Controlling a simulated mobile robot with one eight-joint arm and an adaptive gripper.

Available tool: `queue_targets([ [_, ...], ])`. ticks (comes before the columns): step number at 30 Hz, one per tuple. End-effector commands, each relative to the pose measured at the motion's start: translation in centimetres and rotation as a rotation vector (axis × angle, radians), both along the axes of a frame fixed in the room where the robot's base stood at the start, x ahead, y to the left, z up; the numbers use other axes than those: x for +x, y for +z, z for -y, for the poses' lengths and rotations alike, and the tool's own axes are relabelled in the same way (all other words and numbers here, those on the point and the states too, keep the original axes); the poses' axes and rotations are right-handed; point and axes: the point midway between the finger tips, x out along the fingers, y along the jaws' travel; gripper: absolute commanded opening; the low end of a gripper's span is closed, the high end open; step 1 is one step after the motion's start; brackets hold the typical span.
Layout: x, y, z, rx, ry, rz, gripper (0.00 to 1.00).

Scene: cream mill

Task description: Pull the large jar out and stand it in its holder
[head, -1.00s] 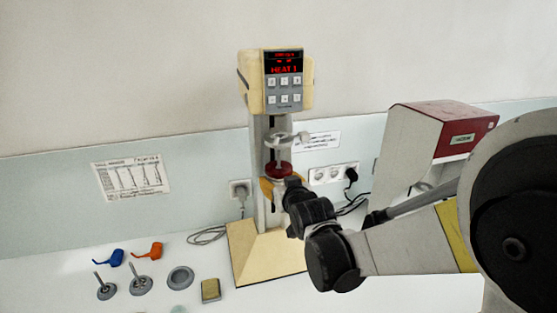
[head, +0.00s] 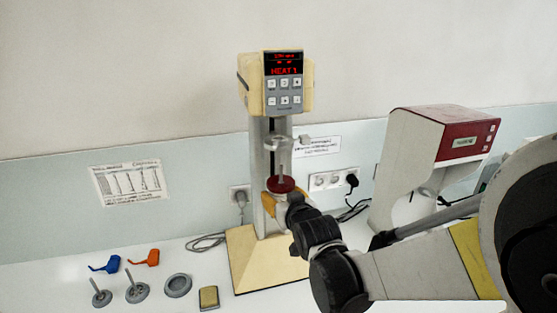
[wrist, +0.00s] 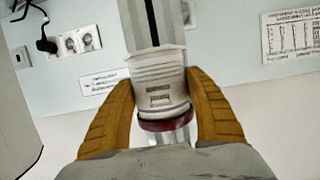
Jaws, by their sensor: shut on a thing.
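The large jar (wrist: 160,85) is a whitish cylinder with fine rings and small marks, and a dark red band (wrist: 166,123) at one end. My gripper (wrist: 162,105) is shut on it, one orange finger on each side. In the head view my gripper (head: 275,205) is in front of the mill's column (head: 258,160) and hides most of the jar. The red top (head: 281,184) shows just above the fingers, with a thin shaft rising from it to a pale clear part (head: 278,144). I cannot tell which item is the holder.
The mill's wedge base (head: 258,262) stands below. A red-topped machine (head: 440,135) stands right.

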Motion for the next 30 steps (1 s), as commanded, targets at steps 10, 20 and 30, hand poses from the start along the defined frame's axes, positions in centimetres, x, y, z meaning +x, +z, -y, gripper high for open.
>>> queue_targets([
  [10,-1.9,0.0,0.5,0.0,0.0,0.001,0.23],
  [20,-3.7,0.0,1.0,0.0,0.0,0.001,0.23],
  [30,-5.4,0.0,1.6,0.0,0.0,0.001,0.23],
])
